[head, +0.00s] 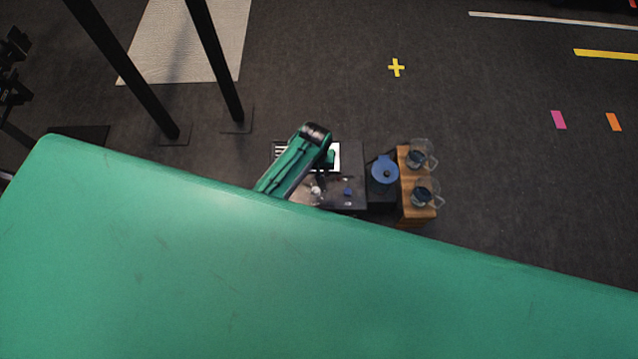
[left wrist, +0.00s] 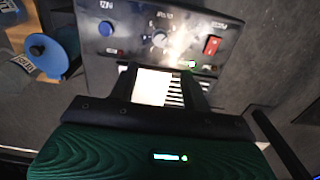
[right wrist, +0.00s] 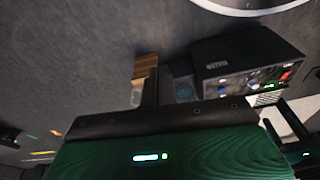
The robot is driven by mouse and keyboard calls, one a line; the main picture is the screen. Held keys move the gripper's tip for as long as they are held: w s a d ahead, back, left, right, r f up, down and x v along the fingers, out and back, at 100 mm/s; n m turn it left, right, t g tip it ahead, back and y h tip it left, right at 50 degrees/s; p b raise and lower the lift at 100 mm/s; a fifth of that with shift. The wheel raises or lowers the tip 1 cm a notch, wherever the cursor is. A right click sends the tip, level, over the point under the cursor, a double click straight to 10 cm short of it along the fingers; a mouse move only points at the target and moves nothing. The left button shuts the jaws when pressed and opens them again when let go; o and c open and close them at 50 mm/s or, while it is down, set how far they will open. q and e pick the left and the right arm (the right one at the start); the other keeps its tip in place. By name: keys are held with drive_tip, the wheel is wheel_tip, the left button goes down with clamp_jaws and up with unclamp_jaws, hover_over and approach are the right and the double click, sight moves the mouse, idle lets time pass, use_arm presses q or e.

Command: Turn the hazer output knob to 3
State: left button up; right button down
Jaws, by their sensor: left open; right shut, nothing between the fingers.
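The hazer (head: 355,165) is a dark box beside my left arm in the head view. The pointer setting is too small to read. My left gripper (left wrist: 162,72) is open, with its fingers just below the knob in the picture and apart from it. My right gripper (right wrist: 150,82) is shut and empty, away from the hazer (right wrist: 235,45).
A blue disc-shaped object (head: 384,170) stands right of the hazer. Beyond it a wooden crate (head: 403,180) bears glass jugs (head: 421,155). A vented, striped part and a bright white patch show between my left fingers. Dark floor lies open to the right.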

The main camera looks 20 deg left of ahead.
sight(315, 190)
use_arm(q)
wheel_tip(315, 190, down, 12)
drive_tip(key=b, duration=0.4)
drive_tip(key=shift+f, duration=0.25)
drive_tip(key=shift+f+b, duration=0.35)
drive_tip(key=shift+f, duration=0.1)
use_arm(e)
wheel_tip(315, 190, up, 10)
drive_tip(key=t, duration=0.1)
drive_tip(key=shift+w+r, duration=0.2)
drive_tip(key=shift+w, duration=0.05)
use_arm(q)
drive_tip(key=shift+s, duration=0.1)
drive_tip(key=shift+c, duration=0.2)
use_arm(e)
drive_tip(key=shift+d, duration=0.1)
use_arm(q)
drive_tip(key=c, duration=0.9)
